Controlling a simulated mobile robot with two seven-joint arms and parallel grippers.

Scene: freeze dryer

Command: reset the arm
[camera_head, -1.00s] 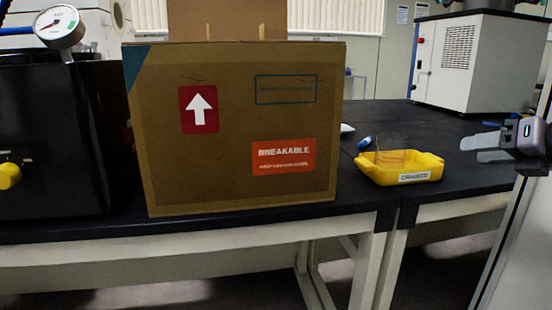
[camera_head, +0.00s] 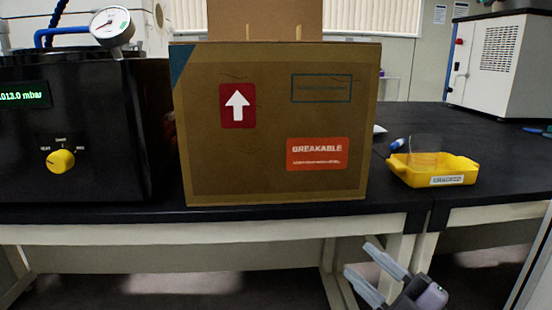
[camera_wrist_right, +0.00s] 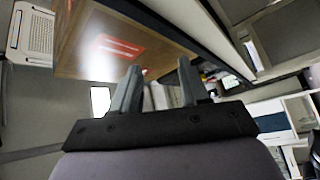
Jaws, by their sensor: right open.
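My right gripper (camera_head: 378,274) is low in the head view, in front of the bench and below its top edge. Its two grey fingers are apart with nothing between them. In the right wrist view the open fingers (camera_wrist_right: 158,88) point towards the underside of the bench and the cardboard box (camera_wrist_right: 75,45). My left gripper is not in the head view.
The cardboard box (camera_head: 270,185) stands on the black bench (camera_head: 400,210). A yellow tray (camera_head: 465,168) with a clear beaker (camera_head: 425,150) sits to its right. The black freeze dryer (camera_head: 110,110) with a yellow knob (camera_head: 60,161) is at left. The floor in front is clear.

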